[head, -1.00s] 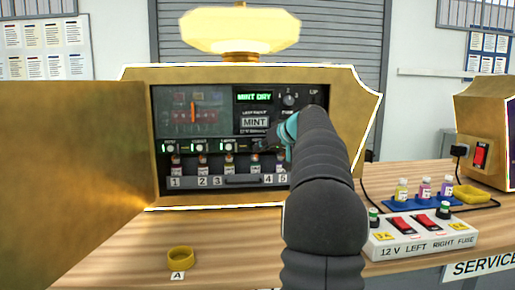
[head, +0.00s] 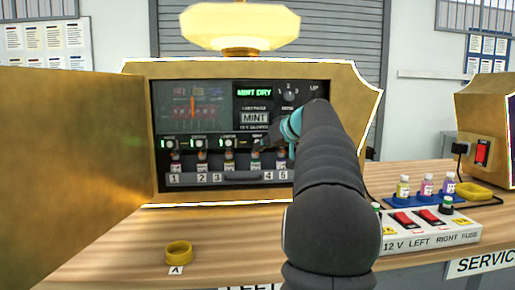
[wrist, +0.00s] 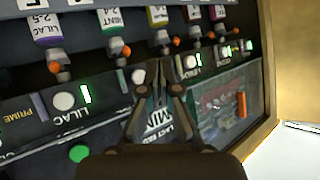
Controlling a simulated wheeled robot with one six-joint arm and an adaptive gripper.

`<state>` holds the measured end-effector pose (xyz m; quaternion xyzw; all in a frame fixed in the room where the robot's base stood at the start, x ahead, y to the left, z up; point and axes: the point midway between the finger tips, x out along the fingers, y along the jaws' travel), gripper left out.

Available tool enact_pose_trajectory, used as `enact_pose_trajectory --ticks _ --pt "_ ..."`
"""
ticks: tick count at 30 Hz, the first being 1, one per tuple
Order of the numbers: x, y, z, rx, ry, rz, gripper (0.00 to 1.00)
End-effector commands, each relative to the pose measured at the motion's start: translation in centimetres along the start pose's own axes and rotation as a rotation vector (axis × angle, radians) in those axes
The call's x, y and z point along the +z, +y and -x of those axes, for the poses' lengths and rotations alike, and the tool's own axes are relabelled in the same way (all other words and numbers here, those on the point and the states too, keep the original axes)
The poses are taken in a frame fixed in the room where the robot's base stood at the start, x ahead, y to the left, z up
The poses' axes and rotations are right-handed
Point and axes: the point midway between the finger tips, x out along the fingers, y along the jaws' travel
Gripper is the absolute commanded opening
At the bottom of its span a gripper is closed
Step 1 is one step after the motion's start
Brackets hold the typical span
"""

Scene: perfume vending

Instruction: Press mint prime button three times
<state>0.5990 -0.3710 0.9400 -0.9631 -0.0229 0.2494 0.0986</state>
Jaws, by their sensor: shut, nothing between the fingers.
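The open gold machine shows a lit "MINT DRY" display (head: 254,92) and a "MINT" plate (head: 255,118) in the head view. My gripper (wrist: 158,72) is shut and empty at the row of round white prime buttons. In the wrist view, which shows the panel upside down, the mint button (wrist: 138,76) is just left of my fingertips, below the mint bottle (wrist: 112,22). My fingers hide its label and light. I cannot tell whether they touch the panel. In the head view, my gripper and arm cover the mint button.
The lilac button (wrist: 63,101) and lemon button (wrist: 190,62) flank the mint one. A green button (wrist: 79,153) is nearby. The open gold door (head: 75,170) stands at the left. A fuse box (head: 430,232) and a blue bottle tray (head: 425,201) are at the right. A gold ring (head: 178,253) lies in front.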

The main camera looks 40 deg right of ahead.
Motion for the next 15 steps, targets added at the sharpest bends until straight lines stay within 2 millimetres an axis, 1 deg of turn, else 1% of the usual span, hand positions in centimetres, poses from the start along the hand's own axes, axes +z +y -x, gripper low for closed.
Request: enact_pose_trajectory --ticks 1,7,15 --pt "0.5 -0.1 0.2 0.001 0.001 0.000 0.00" --pt "1.3 -1.0 1.3 0.001 0.000 -0.001 0.00" --pt "1.5 -1.4 2.0 0.000 0.000 -0.001 0.00"
